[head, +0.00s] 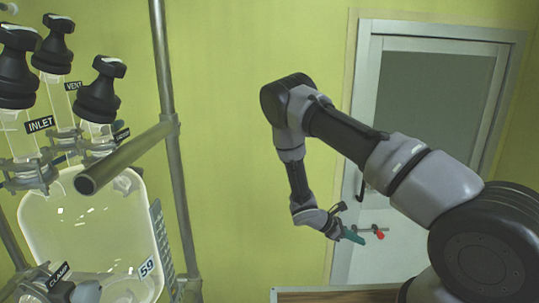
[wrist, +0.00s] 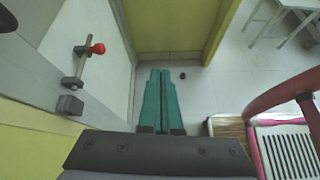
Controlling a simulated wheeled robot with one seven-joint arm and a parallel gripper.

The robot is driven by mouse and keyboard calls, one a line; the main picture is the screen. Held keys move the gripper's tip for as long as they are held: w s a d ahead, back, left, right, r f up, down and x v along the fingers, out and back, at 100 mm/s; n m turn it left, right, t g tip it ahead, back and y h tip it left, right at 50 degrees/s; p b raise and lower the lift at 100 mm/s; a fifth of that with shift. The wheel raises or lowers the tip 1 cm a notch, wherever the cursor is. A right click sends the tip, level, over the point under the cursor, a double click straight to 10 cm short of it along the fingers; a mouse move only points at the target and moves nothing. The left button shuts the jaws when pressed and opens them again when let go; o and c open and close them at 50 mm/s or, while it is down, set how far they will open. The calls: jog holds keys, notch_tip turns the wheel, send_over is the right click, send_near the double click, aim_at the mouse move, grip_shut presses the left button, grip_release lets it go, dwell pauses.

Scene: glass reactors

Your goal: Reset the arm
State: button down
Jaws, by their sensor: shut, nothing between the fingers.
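My arm is bent, with its elbow high in front of the green wall in the head view. My gripper (head: 354,236) hangs at its lower end, in front of the door in that view. In the wrist view my gripper (wrist: 161,72) shows two green fingers lying side by side, shut with nothing between them. The fingers point over the floor, apart from any object.
A glass reactor (head: 92,228) with valves labelled INLET and VENT stands at the left, beside metal frame poles (head: 168,90). A door (head: 400,150) is behind my arm. A red-tipped handle (wrist: 97,48) is left of the fingers. A white slatted chair (wrist: 287,150) is at right.

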jog(key=s+a+r+m+y, duration=0.2)
jog(key=r+m+y, duration=0.3)
jog(key=r, duration=1)
jog(key=s+a+r+m+y, duration=0.1)
jog(key=s+r+m+y, duration=0.15)
jog(key=r+m, duration=0.9)
jog(key=s+a+r+m+t+y, duration=0.1)
jog(key=s+r+m+t+y, duration=0.1)
jog(key=s+r, duration=0.5)
jog(key=s+a+r+m+t+y, duration=0.1)
jog(key=s+r+t+y, duration=0.3)
jog(key=r, duration=1.3)
jog(key=s+m+t, duration=0.1)
jog(key=s, duration=0.3)
jog(key=shift+s+a, duration=0.3)
jog(key=shift+a, duration=0.1)
jog(key=shift+m, duration=0.25)
